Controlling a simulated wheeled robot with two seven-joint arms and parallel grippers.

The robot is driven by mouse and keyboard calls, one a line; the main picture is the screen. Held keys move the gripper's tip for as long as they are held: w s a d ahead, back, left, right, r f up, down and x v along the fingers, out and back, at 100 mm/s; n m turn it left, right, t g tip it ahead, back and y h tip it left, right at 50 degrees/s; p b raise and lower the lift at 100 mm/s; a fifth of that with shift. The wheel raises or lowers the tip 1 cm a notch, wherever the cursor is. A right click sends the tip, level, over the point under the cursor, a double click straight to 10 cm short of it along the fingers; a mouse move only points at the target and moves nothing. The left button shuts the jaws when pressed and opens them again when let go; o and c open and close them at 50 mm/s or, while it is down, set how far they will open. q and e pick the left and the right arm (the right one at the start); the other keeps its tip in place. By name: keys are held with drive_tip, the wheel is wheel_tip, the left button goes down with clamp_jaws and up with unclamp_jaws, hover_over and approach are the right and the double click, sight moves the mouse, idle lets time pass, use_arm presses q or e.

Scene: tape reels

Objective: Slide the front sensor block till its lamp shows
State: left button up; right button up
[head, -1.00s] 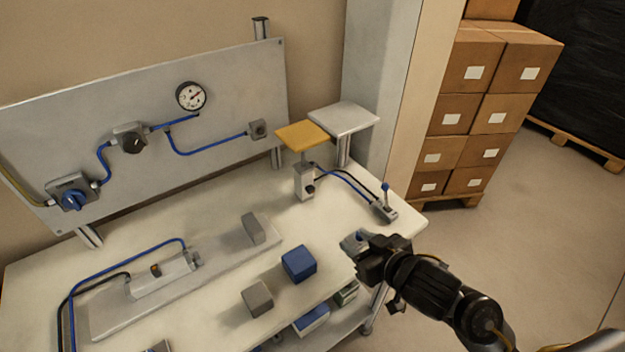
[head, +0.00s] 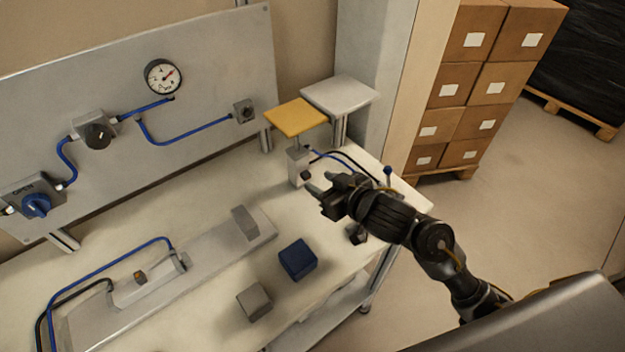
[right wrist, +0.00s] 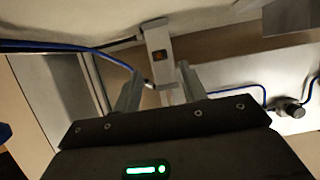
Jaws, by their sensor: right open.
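A long pale cylinder (head: 150,285) lies on a grey rail on the bench. A small dark sensor block with an orange face (head: 140,277) sits on it. I see no lit lamp there. A pale upright post (head: 298,163) under a yellow platform carries a small dark piece (head: 306,175). Which one is the front sensor block is hard to tell. My right gripper (head: 322,184) is open and empty, just right of the post's dark piece. In the right wrist view its fingers (right wrist: 162,88) point toward a pale block with a brown-orange square (right wrist: 185,63). My left gripper is out of view.
A yellow platform (head: 296,118) and a grey stand (head: 340,94) rise behind my right gripper. A blue block (head: 298,259) and a grey block (head: 254,301) stand near the bench front. A blue-knobbed lever (head: 388,172) is close behind my right arm.

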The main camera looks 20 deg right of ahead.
sight(309, 176)
drive_tip(key=shift+b+x, duration=0.3)
drive_tip(key=shift+x, duration=1.8)
drive_tip(key=shift+s+r, duration=0.1)
clamp_jaws()
